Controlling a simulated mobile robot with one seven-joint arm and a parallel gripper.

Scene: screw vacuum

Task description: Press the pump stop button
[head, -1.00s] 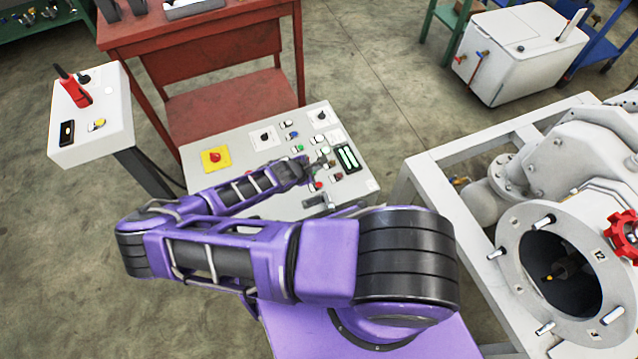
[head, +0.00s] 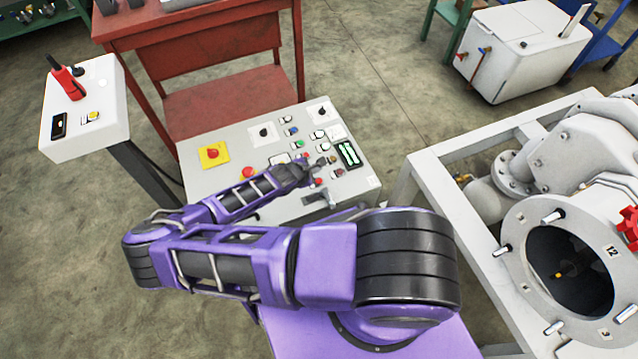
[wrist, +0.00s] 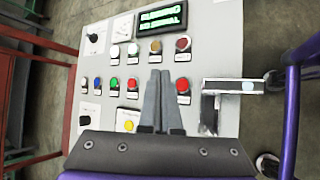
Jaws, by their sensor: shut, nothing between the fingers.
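A grey sloped control panel (head: 215,180) carries several coloured buttons. The labels are too small to read, so I cannot tell which one is pump stop. In the wrist view red buttons show left of my fingers (wrist: 132,84), right of them (wrist: 182,86) and in the row above (wrist: 183,44). My gripper (wrist: 160,74) is shut and empty, pointing at the panel between the two red buttons of the lower row. Its fingers hide part of that row. In the head view my gripper (head: 322,163) is over the panel's right half; contact cannot be told.
A lit green display (head: 349,154) sits beside the buttons. A metal handle (wrist: 210,112) stands out right of my fingers. A yellow-backed red switch (head: 212,154) is at the panel's left. A white control box (head: 90,140) and red workbench (head: 215,100) stand beyond; a pale machine is at right.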

